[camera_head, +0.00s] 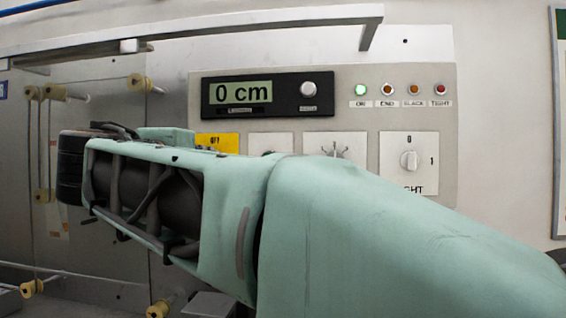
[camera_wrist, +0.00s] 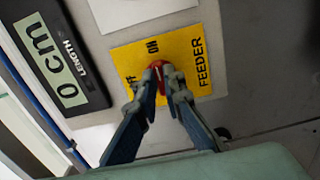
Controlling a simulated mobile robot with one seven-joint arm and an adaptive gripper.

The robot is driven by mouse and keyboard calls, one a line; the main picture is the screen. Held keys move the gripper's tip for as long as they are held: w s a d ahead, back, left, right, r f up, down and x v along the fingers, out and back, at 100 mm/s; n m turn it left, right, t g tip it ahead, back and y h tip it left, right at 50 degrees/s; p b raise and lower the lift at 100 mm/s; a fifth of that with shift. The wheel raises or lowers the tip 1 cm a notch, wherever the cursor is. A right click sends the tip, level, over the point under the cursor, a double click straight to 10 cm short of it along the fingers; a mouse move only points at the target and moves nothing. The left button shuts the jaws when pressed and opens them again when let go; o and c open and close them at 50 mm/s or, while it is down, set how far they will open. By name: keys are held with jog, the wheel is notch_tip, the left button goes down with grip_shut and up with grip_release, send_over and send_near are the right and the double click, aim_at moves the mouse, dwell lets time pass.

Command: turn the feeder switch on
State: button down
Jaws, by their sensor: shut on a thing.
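The feeder switch is a red knob (camera_wrist: 157,68) on a yellow plate (camera_wrist: 203,73) marked OFF, ON and FEEDER in the wrist view. My gripper (camera_wrist: 161,84) is shut on the knob, with one finger on each side of it. The fingers cover much of the knob, so I cannot tell exactly which mark it points to. In the head view only the top of the yellow plate (camera_head: 217,139) with an OFF mark shows. My arm hides the knob and my gripper there.
A length display (camera_head: 268,94) reading 0 cm sits above the yellow plate. A row of lamps is at right, with the green ON lamp (camera_head: 361,90) lit. A white switch plate (camera_head: 409,163) is at lower right. A metal rail (camera_head: 280,22) juts out above the panel.

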jog(key=c, duration=2)
grip_release()
jog(key=shift+c, duration=0.2)
jog(key=shift+r, duration=0.1)
